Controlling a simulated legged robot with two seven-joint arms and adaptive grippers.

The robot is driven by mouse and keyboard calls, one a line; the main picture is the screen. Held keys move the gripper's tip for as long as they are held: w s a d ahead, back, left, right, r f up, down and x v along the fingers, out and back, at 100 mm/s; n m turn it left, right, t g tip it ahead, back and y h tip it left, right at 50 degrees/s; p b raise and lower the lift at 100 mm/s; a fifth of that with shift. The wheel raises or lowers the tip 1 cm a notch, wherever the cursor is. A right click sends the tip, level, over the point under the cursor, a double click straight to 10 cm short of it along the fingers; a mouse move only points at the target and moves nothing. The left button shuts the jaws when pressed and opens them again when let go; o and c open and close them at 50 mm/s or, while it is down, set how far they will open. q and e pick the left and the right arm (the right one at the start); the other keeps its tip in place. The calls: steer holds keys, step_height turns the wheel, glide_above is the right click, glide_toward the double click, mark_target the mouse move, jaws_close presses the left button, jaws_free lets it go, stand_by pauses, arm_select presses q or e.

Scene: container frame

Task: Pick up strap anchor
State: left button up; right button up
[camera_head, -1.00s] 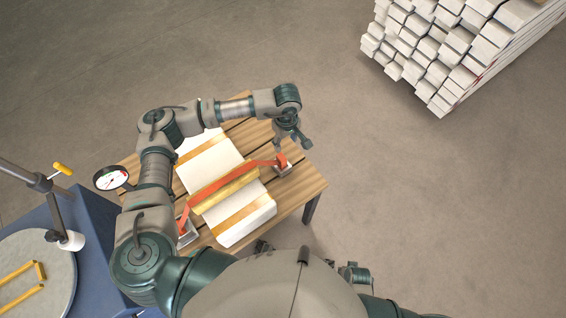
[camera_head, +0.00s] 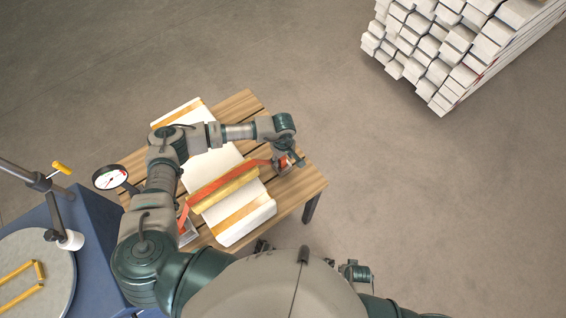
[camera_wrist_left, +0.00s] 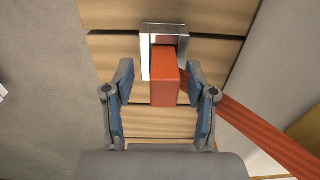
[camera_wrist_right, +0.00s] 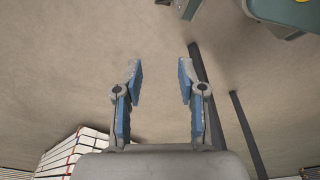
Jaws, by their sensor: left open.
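The strap anchor, an orange block in a silver metal bracket (camera_wrist_left: 164,85), sits on the wooden table. In the left wrist view my left gripper (camera_wrist_left: 160,80) is open, one finger on each side of the orange block, with gaps left and right. In the head view the left gripper (camera_head: 290,163) is over this anchor (camera_head: 281,169) at the table's right side and partly covers it. An orange strap (camera_wrist_left: 265,132) runs from the anchor across the white package (camera_head: 240,214). My right gripper (camera_wrist_right: 160,80) is open and empty over the floor.
A second bracket (camera_head: 187,234) holds the strap's other end at the table's near left. The slatted table (camera_head: 290,198) is bare around its right corner. White stacked stock (camera_head: 440,60) lies far right.

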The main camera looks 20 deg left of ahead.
arm_select(q)
steer(key=shift+a, duration=0.5)
jaws_close()
steer(key=shift+d, duration=0.2)
